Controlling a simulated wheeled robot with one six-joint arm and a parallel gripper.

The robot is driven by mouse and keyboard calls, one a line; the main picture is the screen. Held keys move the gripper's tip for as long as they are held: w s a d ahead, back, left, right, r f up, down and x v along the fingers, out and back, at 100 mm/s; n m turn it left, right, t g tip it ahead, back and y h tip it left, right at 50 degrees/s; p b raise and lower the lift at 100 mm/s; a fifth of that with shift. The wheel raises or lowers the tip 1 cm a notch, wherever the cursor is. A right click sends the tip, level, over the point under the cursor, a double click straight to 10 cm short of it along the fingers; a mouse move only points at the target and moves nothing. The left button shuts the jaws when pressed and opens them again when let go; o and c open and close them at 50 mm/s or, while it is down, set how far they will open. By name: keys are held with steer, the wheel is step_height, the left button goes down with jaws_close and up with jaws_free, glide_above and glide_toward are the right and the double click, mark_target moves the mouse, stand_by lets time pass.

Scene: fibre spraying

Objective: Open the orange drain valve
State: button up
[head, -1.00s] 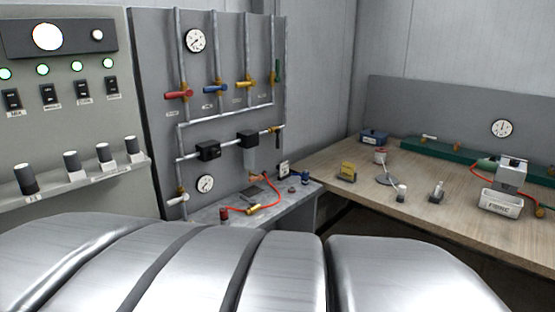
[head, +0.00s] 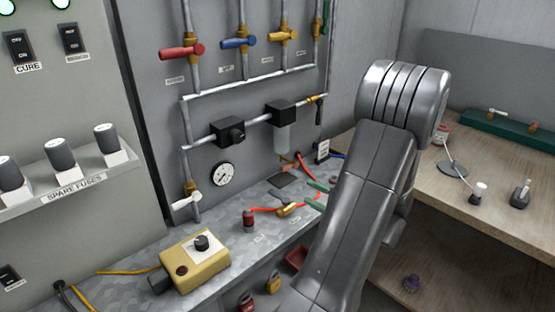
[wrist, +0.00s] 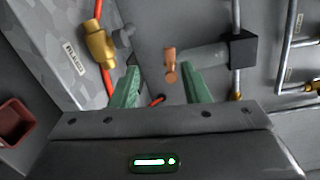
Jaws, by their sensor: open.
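The orange drain valve (wrist: 170,63) shows in the wrist view as a small copper-orange fitting at the end of a grey filter bowl (wrist: 205,53). In the head view the drain valve (head: 285,161) is a small spot below the bowl (head: 282,138) on the pipe panel. My gripper (wrist: 158,78) has two green fingers spread apart, with nothing between them. In the wrist view the valve lies ahead of the fingers, nearer the right one. In the head view my gripper (head: 314,196) is low, right of the valve; its body is partly hidden behind my arm.
A red hose with a brass fitting (head: 288,210) lies on the grey bench below the panel. A yellow box (head: 195,262) stands at the bench front. Red, blue and yellow valve handles sit higher on the panel. A dark red tray (wrist: 14,132) is left in the wrist view.

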mark_target(286, 170)
steer(key=shift+w+d+m+t, duration=0.15)
steer(key=shift+w+d+t, duration=0.15)
steer(key=shift+w, duration=0.3)
steer(key=shift+w+d+m+t, duration=0.15)
steer(key=shift+w+d+t, duration=0.15)
steer(key=shift+w, duration=0.3)
steer(key=p+x, duration=0.3)
steer(key=x, duration=1)
steer(key=shift+w+a, duration=0.15)
steer(key=shift+a, duration=0.05)
jaws_close()
